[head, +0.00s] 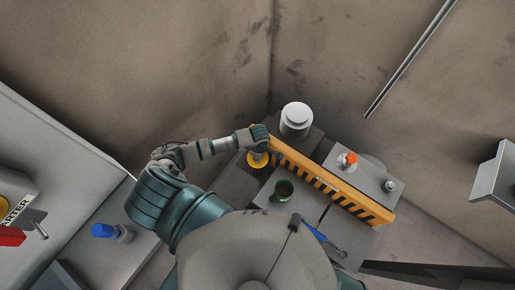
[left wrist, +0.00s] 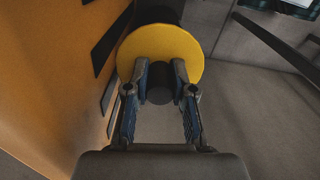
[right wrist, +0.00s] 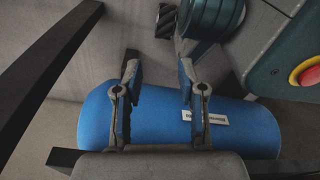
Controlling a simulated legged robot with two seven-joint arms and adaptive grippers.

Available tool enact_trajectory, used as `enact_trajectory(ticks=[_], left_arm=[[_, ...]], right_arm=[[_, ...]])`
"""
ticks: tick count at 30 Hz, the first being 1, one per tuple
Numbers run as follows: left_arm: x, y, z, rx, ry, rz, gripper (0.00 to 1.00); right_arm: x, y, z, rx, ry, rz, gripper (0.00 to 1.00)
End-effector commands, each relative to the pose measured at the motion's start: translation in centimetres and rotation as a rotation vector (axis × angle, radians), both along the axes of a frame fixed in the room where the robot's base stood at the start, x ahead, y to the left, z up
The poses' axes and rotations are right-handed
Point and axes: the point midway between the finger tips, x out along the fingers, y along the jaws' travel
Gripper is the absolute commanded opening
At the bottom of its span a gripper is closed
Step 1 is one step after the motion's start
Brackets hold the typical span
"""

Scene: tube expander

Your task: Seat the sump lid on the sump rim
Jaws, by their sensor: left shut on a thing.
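The sump lid appears to be the yellow disc with a dark knob. It shows in the head view (head: 257,161) and faces the camera in the left wrist view (left wrist: 160,42). My left gripper (left wrist: 160,84) is shut on its knob; in the head view the left hand (head: 258,138) is at the disc's upper edge, beside the orange striped barrier. A dark round body (left wrist: 158,12) shows just beyond the disc; I cannot tell whether they touch. I cannot identify the sump rim for certain. My right gripper (right wrist: 157,85) is open and empty, in front of a blue cylinder.
The orange striped barrier (head: 325,182) stands close beside the left hand. A dark green cup (head: 284,188) stands on the grey panel near the disc. A white canister (head: 296,120) is behind. The blue cylinder (right wrist: 160,125) lies between dark bars; a red button (right wrist: 312,76) is at right.

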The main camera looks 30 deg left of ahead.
Motion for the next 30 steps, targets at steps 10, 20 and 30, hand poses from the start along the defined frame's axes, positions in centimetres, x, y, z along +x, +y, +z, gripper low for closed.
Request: enact_trajectory(ticks=[10,20,30], left_arm=[[0.0,0.8,-0.2,-0.006,0.001,0.003,0.00],[0.0,1.0,0.1,-0.007,-0.001,0.004,0.00],[-0.1,1.4,-0.1,-0.012,0.000,0.005,0.00]], right_arm=[[0.0,-0.1,0.0,-0.001,0.000,0.000,0.40],[0.0,1.2,0.0,0.017,0.000,-0.005,0.40],[0.0,-0.9,-0.1,-0.010,0.000,0.001,0.40]])
